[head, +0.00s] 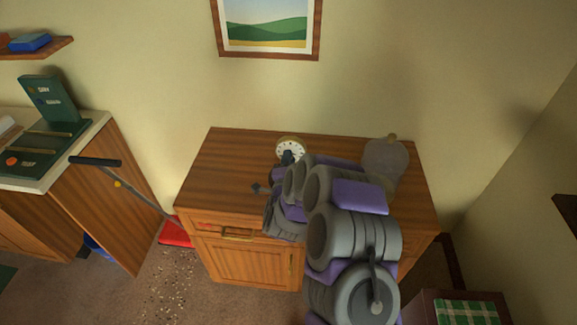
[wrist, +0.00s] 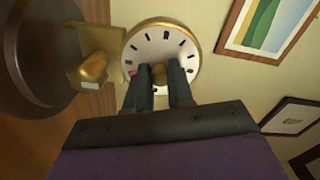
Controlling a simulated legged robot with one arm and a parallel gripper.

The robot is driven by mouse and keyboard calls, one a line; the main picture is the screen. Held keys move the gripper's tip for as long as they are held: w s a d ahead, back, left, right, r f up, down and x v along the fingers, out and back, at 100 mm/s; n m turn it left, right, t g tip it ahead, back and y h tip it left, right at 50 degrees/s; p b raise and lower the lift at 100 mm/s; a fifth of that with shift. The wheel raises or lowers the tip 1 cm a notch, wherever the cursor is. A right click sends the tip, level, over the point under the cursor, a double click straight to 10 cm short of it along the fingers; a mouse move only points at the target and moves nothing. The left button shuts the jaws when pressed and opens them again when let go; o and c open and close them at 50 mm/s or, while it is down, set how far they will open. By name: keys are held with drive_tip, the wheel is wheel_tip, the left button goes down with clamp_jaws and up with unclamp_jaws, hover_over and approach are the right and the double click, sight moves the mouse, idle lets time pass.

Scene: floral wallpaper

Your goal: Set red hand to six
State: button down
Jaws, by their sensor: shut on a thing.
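A round clock (head: 290,149) with a gold rim and white face stands on the wooden cabinet's top. In the wrist view its dial (wrist: 150,48) fills the upper middle, with black marks around it. My gripper (wrist: 160,74) is shut at the dial's centre on a small gold knob (wrist: 158,78), mostly hidden between the dark fingers. A small bit of the red hand (wrist: 132,72) shows left of the fingers, on the dial's side toward the cabinet top. The rest of the hand is hidden. In the head view my arm covers part of the clock.
The cabinet top (head: 230,160) is bare to the left of the clock. A grey translucent dome (head: 386,160) with a knob stands at its right. In the wrist view a gold piece (wrist: 90,68) and a dark round disc (wrist: 35,50) lie beside the dial. A framed picture (head: 268,28) hangs above.

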drive_tip(key=m, duration=0.3)
drive_tip(key=shift+s+f+b, duration=0.1)
drive_tip(key=shift+f+b, duration=0.1)
drive_tip(key=shift+b, duration=0.1)
drive_tip(key=shift+m, duration=0.5)
drive_tip(key=c, duration=1.3)
unclamp_jaws()
drive_tip(key=o, duration=0.3)
drive_tip(key=shift+r, duration=0.1)
